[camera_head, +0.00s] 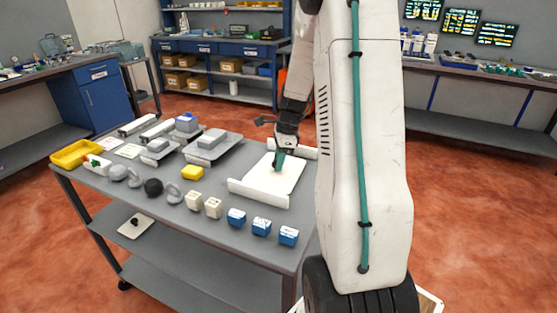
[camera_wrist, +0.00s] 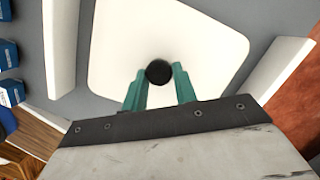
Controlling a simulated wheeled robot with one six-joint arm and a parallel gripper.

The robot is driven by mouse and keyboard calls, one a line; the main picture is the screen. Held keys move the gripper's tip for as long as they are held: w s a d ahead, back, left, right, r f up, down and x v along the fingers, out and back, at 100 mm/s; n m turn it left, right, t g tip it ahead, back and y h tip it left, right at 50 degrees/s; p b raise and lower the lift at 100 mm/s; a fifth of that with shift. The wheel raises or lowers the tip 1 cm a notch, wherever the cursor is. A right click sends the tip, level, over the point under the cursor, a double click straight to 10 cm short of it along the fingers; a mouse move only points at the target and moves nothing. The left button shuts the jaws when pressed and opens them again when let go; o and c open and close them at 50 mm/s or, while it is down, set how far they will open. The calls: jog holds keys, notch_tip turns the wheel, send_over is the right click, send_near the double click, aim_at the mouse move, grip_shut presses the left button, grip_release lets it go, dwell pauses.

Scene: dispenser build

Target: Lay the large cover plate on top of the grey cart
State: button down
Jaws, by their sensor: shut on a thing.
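The large cover plate (camera_head: 270,179) is white with rounded corners. In the head view it is at the right part of the grey cart's top (camera_head: 150,213), between two white upright strips. My gripper (camera_head: 279,160) is over the plate, pointing down. In the wrist view the plate (camera_wrist: 200,50) fills the middle, and the teal fingers of my gripper (camera_wrist: 159,80) are shut on its round black knob (camera_wrist: 158,72). Whether the plate touches the cart top or hangs just above it, I cannot tell.
White strips flank the plate, one in front (camera_head: 258,194) and one behind (camera_head: 292,151). A smaller knobbed plate (camera_head: 135,225) lies on the lower shelf.

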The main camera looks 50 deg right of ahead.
jog(key=c, duration=1.1)
grip_release()
